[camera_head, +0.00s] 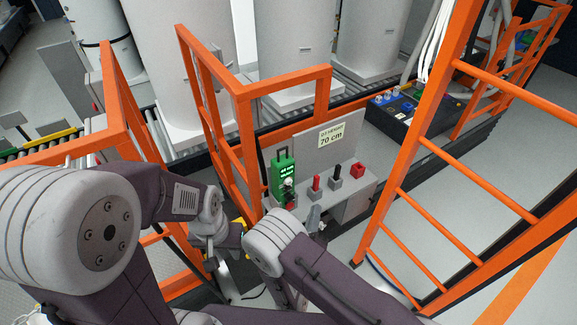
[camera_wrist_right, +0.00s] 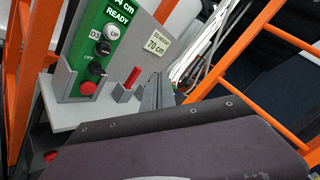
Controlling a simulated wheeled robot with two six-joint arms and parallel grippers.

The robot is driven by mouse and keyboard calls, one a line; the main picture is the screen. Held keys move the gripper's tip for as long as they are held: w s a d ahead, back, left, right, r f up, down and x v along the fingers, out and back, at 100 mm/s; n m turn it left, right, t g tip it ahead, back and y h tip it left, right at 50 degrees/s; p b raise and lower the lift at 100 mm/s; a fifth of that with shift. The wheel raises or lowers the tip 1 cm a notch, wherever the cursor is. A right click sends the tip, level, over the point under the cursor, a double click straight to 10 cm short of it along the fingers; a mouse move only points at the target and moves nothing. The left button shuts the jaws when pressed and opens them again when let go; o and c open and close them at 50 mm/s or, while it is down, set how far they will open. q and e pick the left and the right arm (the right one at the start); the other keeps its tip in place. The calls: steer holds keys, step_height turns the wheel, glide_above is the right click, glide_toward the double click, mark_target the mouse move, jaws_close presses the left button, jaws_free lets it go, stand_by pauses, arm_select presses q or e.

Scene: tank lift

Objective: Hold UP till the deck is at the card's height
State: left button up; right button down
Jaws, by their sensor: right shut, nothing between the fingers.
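The green control panel (camera_head: 283,176) stands on a grey console; in the right wrist view the panel (camera_wrist_right: 85,60) shows a partly cut-off reading ending in "4 cm" and "READY". It carries a white UP button (camera_wrist_right: 112,32), two black knobs and a red button (camera_wrist_right: 88,88). The card (camera_head: 331,134) reads "D3 HEIGHT 70 cm", also in the right wrist view (camera_wrist_right: 157,45). My right gripper (camera_head: 314,217) is shut and empty, in front of the console, apart from the UP button; its fingers (camera_wrist_right: 157,92) show beside a red lever. My left gripper (camera_head: 210,263) hangs low at left, jaws unclear. I cannot tell which surface is the deck.
A red lever (camera_head: 316,186), a black lever (camera_head: 337,174) and a red block (camera_head: 357,170) stand on the console. Orange rails (camera_head: 215,100) and an orange ladder-like frame (camera_head: 430,160) flank it. White tanks (camera_head: 190,60) stand on rollers behind. Open floor lies at right.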

mark_target(289, 182)
arm_select(q)
steer(key=shift+r, duration=0.55)
arm_select(e)
steer(key=shift+s+a+r+y, duration=0.4)
steer(key=shift+a, duration=0.2)
arm_select(q)
steer(key=shift+f, duration=0.1)
arm_select(e)
steer(key=shift+w, duration=0.15)
